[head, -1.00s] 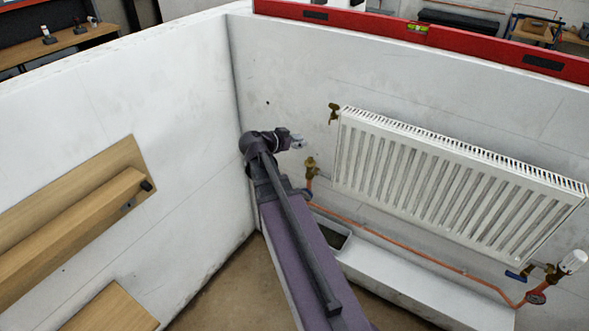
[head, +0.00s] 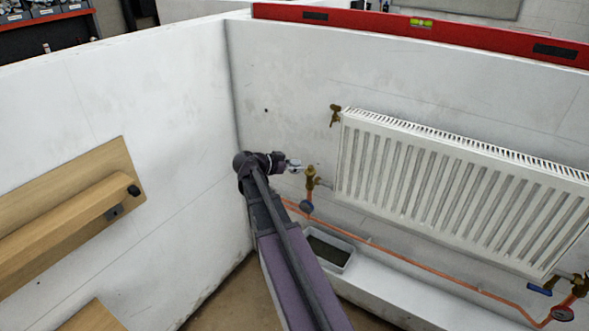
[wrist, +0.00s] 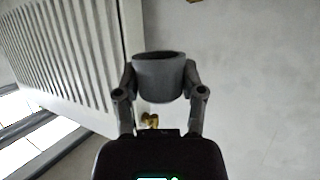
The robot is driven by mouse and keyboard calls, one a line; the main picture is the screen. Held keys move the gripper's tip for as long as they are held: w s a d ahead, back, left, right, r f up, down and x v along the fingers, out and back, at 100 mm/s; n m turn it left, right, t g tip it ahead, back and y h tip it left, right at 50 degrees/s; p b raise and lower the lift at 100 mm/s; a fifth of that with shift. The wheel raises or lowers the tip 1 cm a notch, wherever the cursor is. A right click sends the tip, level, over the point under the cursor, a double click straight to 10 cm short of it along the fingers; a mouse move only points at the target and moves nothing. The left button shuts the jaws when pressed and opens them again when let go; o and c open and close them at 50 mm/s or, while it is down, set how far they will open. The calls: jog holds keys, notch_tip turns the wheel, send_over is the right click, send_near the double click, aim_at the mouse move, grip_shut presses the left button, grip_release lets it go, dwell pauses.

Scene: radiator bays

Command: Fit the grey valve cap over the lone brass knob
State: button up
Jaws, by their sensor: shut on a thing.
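My gripper (wrist: 160,92) is shut on the grey valve cap (wrist: 158,80), a short hollow cylinder with its open dark end showing in the wrist view. In the head view my gripper (head: 296,165) is just left of the brass knob (head: 311,176) on the valve at the radiator's lower left; the cap is too small to make out there. The knob also shows in the wrist view (wrist: 150,120), partly hidden below the cap, between the fingers. The cap is apart from the knob in the wrist picture; their depth gap I cannot tell.
The white radiator (head: 450,190) hangs right of the knob, with another brass fitting (head: 335,115) at its upper left. A copper pipe (head: 400,258) runs below. A grey tray (head: 345,262) sits on the ledge. A wooden rail (head: 75,225) is on the left wall.

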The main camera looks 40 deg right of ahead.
jog(key=shift+d, duration=0.1)
dwell(0.3)
jog(key=b, duration=0.2)
send_over(310, 167)
jog(key=a, duration=0.2)
jog(key=shift+s+d+f, duration=0.15)
jog(key=shift+s+f, duration=0.2)
jog(key=shift+f, duration=0.4)
jog(key=shift+w+d+f+b, duration=0.25)
jog(key=shift+d+f+b, duration=0.1)
jog(key=shift+d+f, duration=0.15)
jog(key=shift+w+d+f+b, duration=0.2)
jog(key=shift+d+f+b, duration=0.15)
jog(key=shift+d, duration=0.25)
jog(key=shift+f+b, duration=0.4)
jog(key=shift+f, duration=0.1)
jog(key=shift+f+b, duration=1.55)
dwell(1.2)
jog(key=o, duration=0.8)
